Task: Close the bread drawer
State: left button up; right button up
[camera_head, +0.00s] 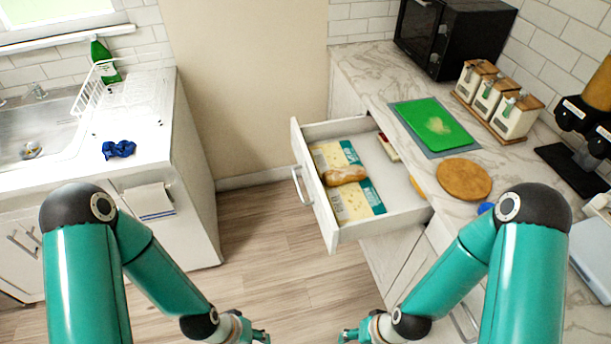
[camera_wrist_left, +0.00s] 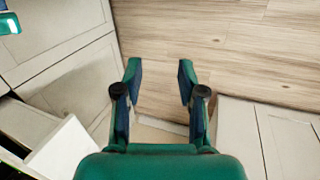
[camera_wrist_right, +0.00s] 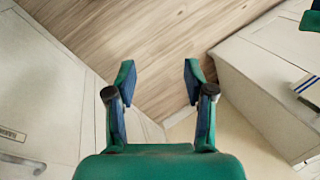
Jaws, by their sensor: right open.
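The bread drawer (camera_head: 352,232) is pulled out from under the marble counter in the head view. Its white front with a bar handle (camera_head: 302,186) faces left. Inside lie a bread loaf (camera_head: 345,176) and flat cheese-patterned packages (camera_head: 356,205). My left gripper (camera_head: 262,338) is at the bottom edge of the head view, below and left of the drawer. In the left wrist view (camera_wrist_left: 159,75) its fingers are apart and empty. My right gripper (camera_head: 346,336) is below the drawer in the head view. In the right wrist view (camera_wrist_right: 158,78) its fingers are apart and empty.
The counter holds a green cutting board (camera_head: 433,126), a round wooden board (camera_head: 464,179), canisters (camera_head: 515,116) and a black microwave (camera_head: 440,38). A sink counter (camera_head: 150,145) with a blue cloth (camera_head: 118,149) stands left. The wooden floor (camera_head: 270,230) between is clear.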

aim_at(405, 206)
jog(key=u, duration=1.55)
jog(key=i, duration=0.1)
jog(key=z, duration=2.75)
jog(key=k, duration=0.8)
jog(key=u, duration=0.5)
jog(key=i, duration=1)
jog(key=u, duration=0.1)
